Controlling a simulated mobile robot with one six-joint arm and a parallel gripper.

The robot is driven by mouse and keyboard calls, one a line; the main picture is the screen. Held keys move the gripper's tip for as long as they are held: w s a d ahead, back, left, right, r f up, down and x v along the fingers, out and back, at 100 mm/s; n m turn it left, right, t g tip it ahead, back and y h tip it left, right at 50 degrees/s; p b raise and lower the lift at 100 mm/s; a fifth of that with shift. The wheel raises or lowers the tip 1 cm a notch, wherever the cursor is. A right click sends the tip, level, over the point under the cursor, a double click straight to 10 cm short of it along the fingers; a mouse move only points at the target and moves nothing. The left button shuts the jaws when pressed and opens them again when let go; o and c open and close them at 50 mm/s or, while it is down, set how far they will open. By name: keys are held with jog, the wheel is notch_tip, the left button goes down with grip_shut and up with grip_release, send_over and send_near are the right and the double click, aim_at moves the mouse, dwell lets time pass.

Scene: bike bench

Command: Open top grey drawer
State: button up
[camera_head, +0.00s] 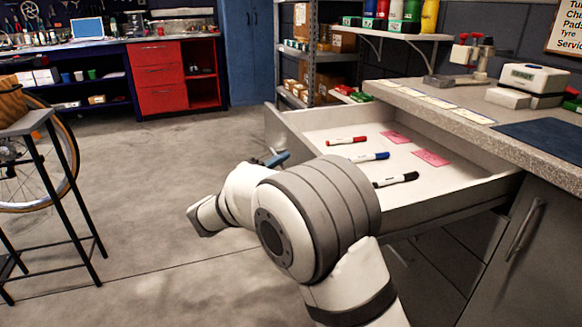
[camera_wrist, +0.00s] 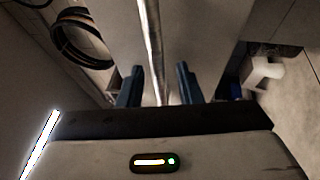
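The top grey drawer (camera_head: 440,203) is pulled far out from under the workbench in the head view. My gripper (camera_head: 277,159) is at the outer side of the drawer front, partly hidden behind my arm. In the wrist view, its two blue fingers (camera_wrist: 158,80) stand apart, one on each side of a metal bar handle (camera_wrist: 151,35). Gaps show between the bar and both fingers. The handle is hidden in the head view.
The grey worktop (camera_head: 450,112) holds a white device (camera_head: 534,78) and a dark blue mat (camera_head: 545,138). A lower cabinet with a handle (camera_head: 525,228) is below. A black stool (camera_head: 45,170) and a bike wheel stand left. Floor between (camera_head: 165,200) is clear.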

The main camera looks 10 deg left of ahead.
jog(key=p+v, duration=0.1)
jog(key=v, duration=0.6)
jog(key=shift+s+a+p, duration=0.15)
jog(key=shift+s+p, duration=0.1)
jog(key=shift+p, duration=0.15)
